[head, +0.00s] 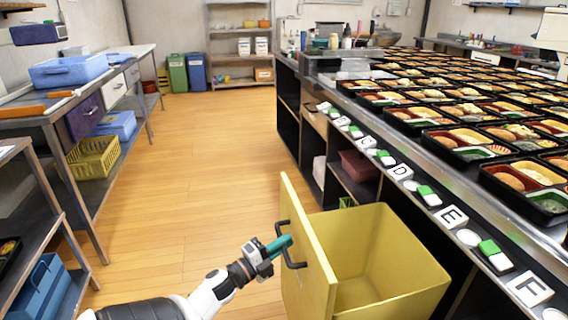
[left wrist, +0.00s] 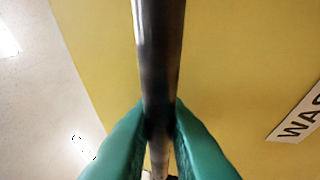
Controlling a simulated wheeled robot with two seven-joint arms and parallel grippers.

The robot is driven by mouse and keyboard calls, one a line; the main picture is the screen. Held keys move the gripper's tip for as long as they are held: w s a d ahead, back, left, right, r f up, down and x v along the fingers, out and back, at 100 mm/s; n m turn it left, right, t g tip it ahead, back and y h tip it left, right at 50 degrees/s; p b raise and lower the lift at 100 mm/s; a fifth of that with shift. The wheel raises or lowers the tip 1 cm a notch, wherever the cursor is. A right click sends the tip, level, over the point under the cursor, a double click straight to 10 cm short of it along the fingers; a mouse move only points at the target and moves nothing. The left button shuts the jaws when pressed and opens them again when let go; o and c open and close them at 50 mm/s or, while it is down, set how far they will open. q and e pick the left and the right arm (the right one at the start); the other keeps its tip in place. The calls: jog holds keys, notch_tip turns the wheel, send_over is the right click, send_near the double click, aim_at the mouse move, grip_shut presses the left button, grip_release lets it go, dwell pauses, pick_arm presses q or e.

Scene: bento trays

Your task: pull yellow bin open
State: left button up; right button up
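The yellow bin (head: 385,255) stands pulled out from under the right-hand counter, with its inside showing and looking empty. Its front panel (head: 308,250) carries a dark bar handle (head: 287,240). My left gripper (head: 280,244) is at the handle, its green fingers on either side of the bar. In the left wrist view the two green fingers (left wrist: 158,135) are closed around the dark handle bar (left wrist: 158,60), with the yellow panel (left wrist: 230,60) behind it. My right gripper is in neither view.
The counter's metal edge (head: 415,180) runs along the right, with lettered tiles and many bento trays (head: 465,140) on top. Shelving (head: 40,200) with blue and yellow baskets stands on the left. The wooden floor (head: 190,190) between is clear.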

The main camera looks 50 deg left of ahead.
pick_arm(q)
jog(key=o, duration=0.4)
jog(key=shift+o, duration=0.2)
jog(key=s+f+p, duration=0.1)
jog(key=s+f, duration=0.1)
jog(key=s, duration=0.9)
jog(key=shift+s, duration=0.4)
jog(key=shift+f, duration=0.1)
